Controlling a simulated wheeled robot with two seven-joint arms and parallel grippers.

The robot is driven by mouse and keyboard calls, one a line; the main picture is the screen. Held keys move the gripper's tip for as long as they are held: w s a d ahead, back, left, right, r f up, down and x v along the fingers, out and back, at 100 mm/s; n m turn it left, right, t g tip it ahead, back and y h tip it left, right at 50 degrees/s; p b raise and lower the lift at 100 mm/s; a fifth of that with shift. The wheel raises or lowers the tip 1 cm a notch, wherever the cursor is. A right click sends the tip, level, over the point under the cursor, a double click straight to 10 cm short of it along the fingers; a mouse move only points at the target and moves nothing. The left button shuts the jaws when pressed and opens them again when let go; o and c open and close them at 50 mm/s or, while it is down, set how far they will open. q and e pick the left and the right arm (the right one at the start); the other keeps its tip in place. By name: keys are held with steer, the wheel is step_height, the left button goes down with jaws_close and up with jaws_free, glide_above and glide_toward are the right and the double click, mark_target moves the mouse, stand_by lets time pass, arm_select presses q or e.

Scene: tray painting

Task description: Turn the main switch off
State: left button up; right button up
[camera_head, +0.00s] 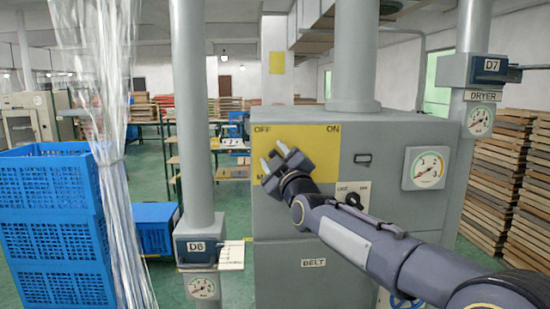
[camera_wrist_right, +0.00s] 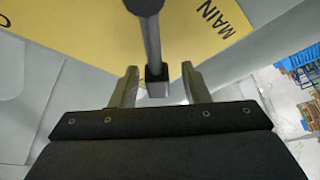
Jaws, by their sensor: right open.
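The main switch's yellow plate (camera_head: 312,150) is on the front of a grey cabinet, with OFF at its upper left and ON at its upper right. My right gripper (camera_head: 272,157) is in front of the plate's left part, below OFF, and hides the lever in the head view. In the right wrist view the grey lever (camera_wrist_right: 153,45), with a dark knob at its end, runs across the yellow plate (camera_wrist_right: 95,30). My right gripper (camera_wrist_right: 160,82) is open there, its fingers on either side of the lever's block-like end; contact cannot be told. My left gripper is not in view.
The grey cabinet (camera_head: 285,265) has a dial gauge (camera_head: 425,168) on its right. A pipe with a D6 box (camera_head: 197,249) stands left of it. Blue crates (camera_head: 50,220) and a clear plastic curtain (camera_head: 112,150) are further left. Stacked wooden trays (camera_head: 495,175) are at right.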

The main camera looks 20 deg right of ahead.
steer(key=shift+s, duration=0.1)
steer(key=shift+s+f, duration=0.15)
steer(key=shift+s, duration=0.2)
steer(key=b+v, duration=0.2)
steer(key=v, duration=0.4)
steer(key=shift+s, duration=0.4)
steer(key=shift+f, duration=0.1)
